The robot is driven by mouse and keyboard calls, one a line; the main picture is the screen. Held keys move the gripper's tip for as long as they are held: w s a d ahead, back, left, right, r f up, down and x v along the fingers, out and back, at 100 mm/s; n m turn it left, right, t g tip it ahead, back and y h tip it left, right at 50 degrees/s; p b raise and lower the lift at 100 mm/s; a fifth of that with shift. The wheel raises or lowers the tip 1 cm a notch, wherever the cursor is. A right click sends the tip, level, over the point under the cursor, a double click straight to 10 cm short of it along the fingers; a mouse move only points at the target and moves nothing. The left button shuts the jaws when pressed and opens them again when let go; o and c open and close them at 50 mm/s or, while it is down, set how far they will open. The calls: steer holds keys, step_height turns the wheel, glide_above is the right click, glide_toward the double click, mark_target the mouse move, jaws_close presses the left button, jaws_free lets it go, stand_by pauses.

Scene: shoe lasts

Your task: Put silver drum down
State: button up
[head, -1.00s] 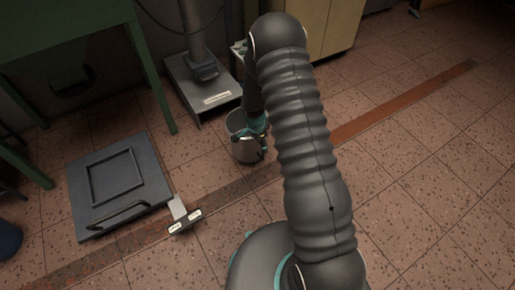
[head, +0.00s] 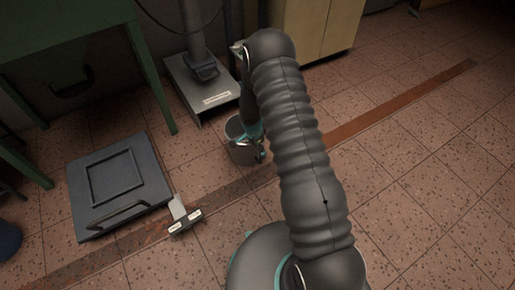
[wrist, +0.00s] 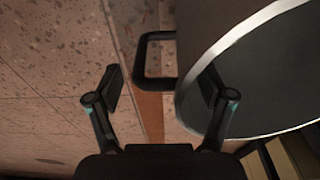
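The silver drum (head: 236,127) stands on the tiled floor in front of the metal base plate, partly hidden by my gripper in the head view. In the wrist view the drum (wrist: 217,22) fills the upper right, with its bright rim and dark open mouth. A black loop handle (wrist: 142,62) shows at its left side. My gripper (wrist: 160,88) is open, with its fingers apart. The handle lies beyond the gap between them, and the right finger overlaps the drum's rim in the picture. I cannot tell whether either finger touches it. My gripper (head: 254,146) is small in the head view.
A metal base plate with a post (head: 208,93) stands behind the drum. A dark square hatch with a handle (head: 118,180) and a small labelled metal piece (head: 183,217) lie to the left. A green table (head: 150,70) and a yellowish cabinet (head: 315,28) stand behind. Floor at right is clear.

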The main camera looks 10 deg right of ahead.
steer(key=s+r+n+t, duration=0.1)
steer(key=s+r+n, duration=0.3)
steer(key=r, duration=1.5)
steer(key=s+r+n+t, duration=0.15)
steer(key=s+r, duration=0.45)
steer(key=r, duration=1.3)
steer(key=s+r+n+t, duration=0.1)
steer(key=s+r+n, duration=0.2)
steer(key=s, duration=0.4)
steer(key=s+r+n+y, duration=0.1)
steer(key=s+r+n, duration=0.2)
steer(key=s, duration=0.4)
steer(key=s+r+n+t, duration=0.1)
steer(key=s+r+n, duration=0.2)
steer(key=s+r, duration=0.2)
steer(key=shift+s+d+r+t, duration=0.2)
steer(key=shift+s+t, duration=0.15)
steer(key=shift+s, duration=1.25)
